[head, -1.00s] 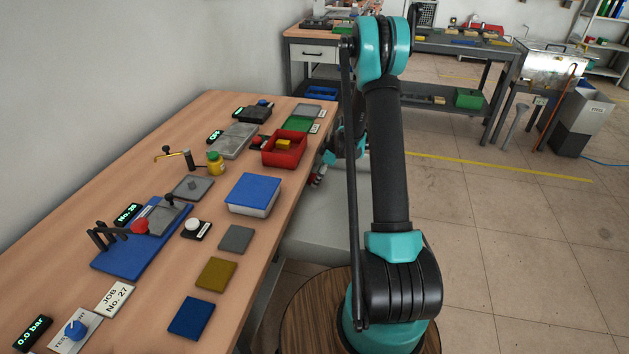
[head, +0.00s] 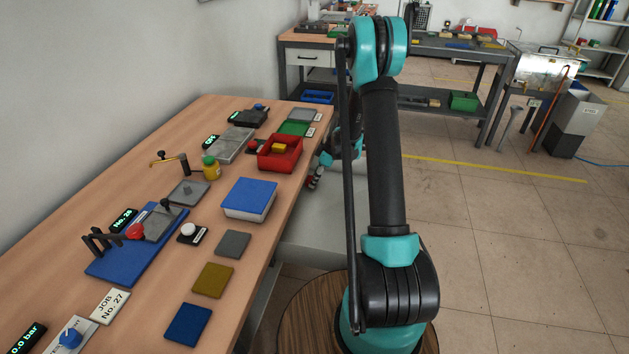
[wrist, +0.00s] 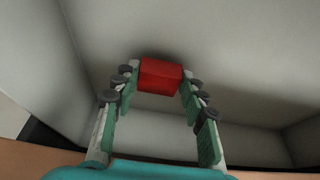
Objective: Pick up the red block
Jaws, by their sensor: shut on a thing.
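The red block (wrist: 160,75) shows in the wrist view between the fingertips of my gripper (wrist: 160,82), which is shut on it. Around them are plain grey walls and a grey surface, like the inside of a bin or box. I cannot tell whether the block touches the surface behind it. In the head view my gripper (head: 314,179) is low beside the right edge of the workbench, partly hidden by my arm. The red block cannot be made out there.
The wooden workbench (head: 150,240) fills the left. Near its right edge stand a red bin (head: 279,160) with a yellow block (head: 281,148) and a blue-lidded box (head: 249,197). A grey surface (head: 312,235) lies beside the bench. Open floor (head: 500,250) is on the right.

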